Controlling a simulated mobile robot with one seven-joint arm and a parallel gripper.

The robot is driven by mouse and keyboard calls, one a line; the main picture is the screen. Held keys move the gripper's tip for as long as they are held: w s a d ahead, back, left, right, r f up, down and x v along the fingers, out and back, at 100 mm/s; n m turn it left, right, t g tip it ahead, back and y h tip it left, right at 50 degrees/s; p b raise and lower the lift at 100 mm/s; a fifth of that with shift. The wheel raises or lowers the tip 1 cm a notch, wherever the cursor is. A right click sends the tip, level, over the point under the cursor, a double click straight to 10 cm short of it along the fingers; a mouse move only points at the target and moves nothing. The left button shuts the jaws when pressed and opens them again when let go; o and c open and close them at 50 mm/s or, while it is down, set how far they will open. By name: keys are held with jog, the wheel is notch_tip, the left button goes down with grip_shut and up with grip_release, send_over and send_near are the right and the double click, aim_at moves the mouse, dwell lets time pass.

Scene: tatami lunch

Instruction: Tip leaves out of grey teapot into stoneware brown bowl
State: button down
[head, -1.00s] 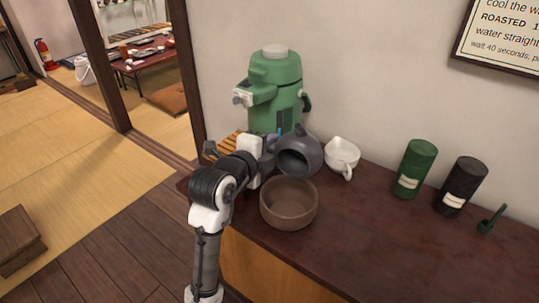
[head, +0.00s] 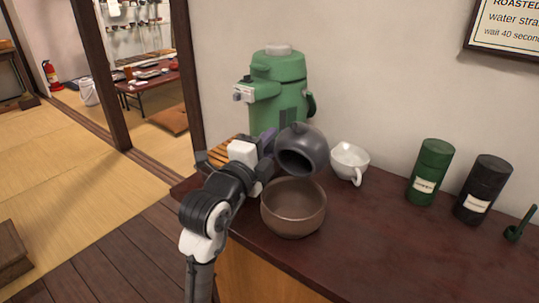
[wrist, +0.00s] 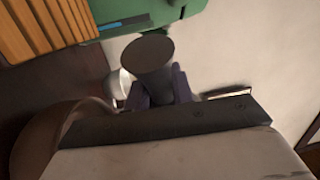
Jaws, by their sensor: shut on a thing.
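The grey teapot (head: 302,150) is tilted in the head view, its dark round opening facing down and toward the camera. It is held above the back of the stoneware brown bowl (head: 293,222), which stands upright near the counter's front edge. My gripper (head: 267,143) is shut on the teapot from its left side, by what looks like its handle. In the wrist view, a grey round-ended piece (wrist: 148,55) sits between my fingers, and the bowl's rim (wrist: 75,110) shows at lower left. No leaves can be made out; the bowl's floor is only partly visible.
A green dispenser (head: 278,85) stands behind the teapot, beside a slatted wooden piece (head: 226,152). A green canister (head: 430,172), a black canister (head: 482,188) and a dark green scoop (head: 521,224) stand farther right. The front right counter is clear.

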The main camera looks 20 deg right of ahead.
jog(key=shift+s+a+f+t+h+b, duration=0.2)
jog(key=shift+t+h+b, duration=0.3)
jog(key=shift+b, duration=1.15)
jog(key=t+h+b, duration=0.1)
jog(key=b, duration=0.4)
jog(key=shift+s+a+r+t+h+b, duration=0.15)
jog(key=shift+s+a+t+h+b, duration=0.15)
jog(key=shift+t+h+b, duration=0.1)
jog(key=shift+b, duration=0.3)
jog(key=shift+s+a+r+b, duration=0.15)
jog(key=shift+r+b, duration=0.1)
jog(key=shift+b, duration=0.25)
jog(key=shift+r, duration=0.1)
